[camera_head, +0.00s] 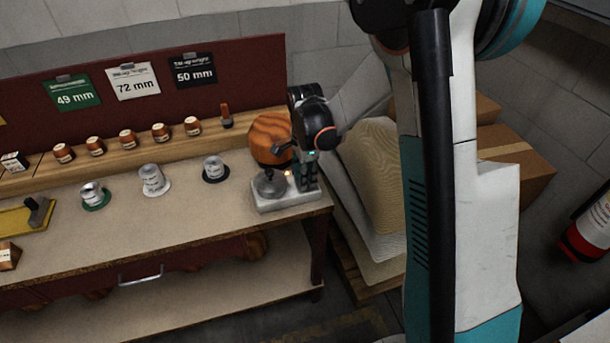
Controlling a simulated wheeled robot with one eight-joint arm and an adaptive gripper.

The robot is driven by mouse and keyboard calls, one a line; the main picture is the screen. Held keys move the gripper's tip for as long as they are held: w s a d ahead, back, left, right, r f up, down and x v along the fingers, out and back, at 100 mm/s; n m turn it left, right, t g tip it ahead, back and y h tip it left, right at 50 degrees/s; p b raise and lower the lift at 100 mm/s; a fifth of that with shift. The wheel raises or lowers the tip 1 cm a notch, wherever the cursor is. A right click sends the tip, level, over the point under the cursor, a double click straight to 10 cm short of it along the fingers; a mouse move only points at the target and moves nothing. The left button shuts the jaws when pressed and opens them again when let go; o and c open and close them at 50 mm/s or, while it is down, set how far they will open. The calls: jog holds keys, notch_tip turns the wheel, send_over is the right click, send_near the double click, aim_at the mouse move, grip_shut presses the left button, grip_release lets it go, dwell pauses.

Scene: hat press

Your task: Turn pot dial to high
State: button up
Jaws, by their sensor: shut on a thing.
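My gripper (306,180) reaches down from the upper right to the right side of the pot's base. Its fingers are shut at the place of the dial, seemingly on the dial itself. The fingers hide the dial, so its setting cannot be read.
Cardboard boxes (518,160) and leaning sheets (372,170) fill the floor at right.

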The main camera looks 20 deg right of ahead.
jog(key=shift+m, duration=0.3)
dwell(0.4)
jog(key=o, duration=1.1)
jog(key=shift+c, duration=0.2)
notch_tip(320, 180, up, 12)
